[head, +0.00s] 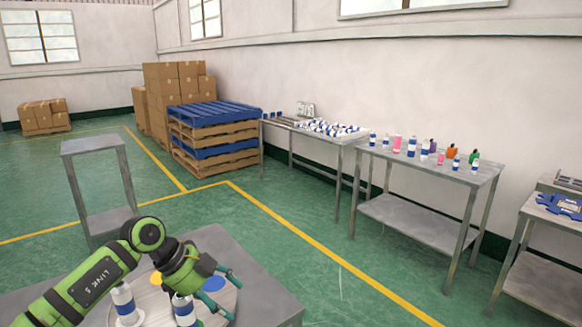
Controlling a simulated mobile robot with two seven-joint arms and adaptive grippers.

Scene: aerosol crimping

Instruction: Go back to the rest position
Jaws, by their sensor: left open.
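My left arm comes in from the lower left, and my left gripper (230,296) is at the front table, low over a round plate (231,303). Another such can (125,305) stands to the left, beside the arm. A yellow disc (155,278) and a blue disc (214,283) show on the plate. My right gripper is out of view.
The grey front table (262,300) has bare room to the right of the plate. An empty metal stand (92,145) is behind it. Along the wall are pallets (215,135), a table with many cans (330,128), and a table of bottles (425,165). Green floor between is clear.

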